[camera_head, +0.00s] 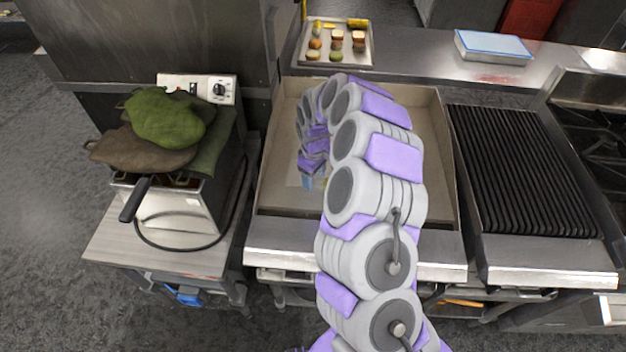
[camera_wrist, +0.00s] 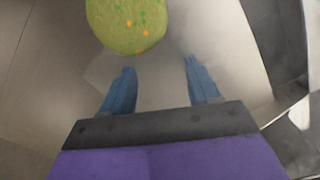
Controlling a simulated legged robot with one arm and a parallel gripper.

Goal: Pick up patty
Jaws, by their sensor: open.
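A round green patty (camera_wrist: 125,25) with orange and darker green specks lies on the flat griddle (camera_head: 280,170), at the top of the wrist view and cut off by its edge. My gripper (camera_wrist: 159,66) is open and empty, with its two blue fingers pointing toward the patty. The patty lies beyond the fingertips and a little to the left of the midpoint between them. In the head view my gripper (camera_head: 307,183) is low over the left part of the griddle. I cannot make out the patty in the head view.
A tray (camera_head: 368,62) with several small food items stands behind the griddle. A white container with a blue lid (camera_head: 494,45) is at the back right. A ridged black grill (camera_head: 525,170) adjoins on the right.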

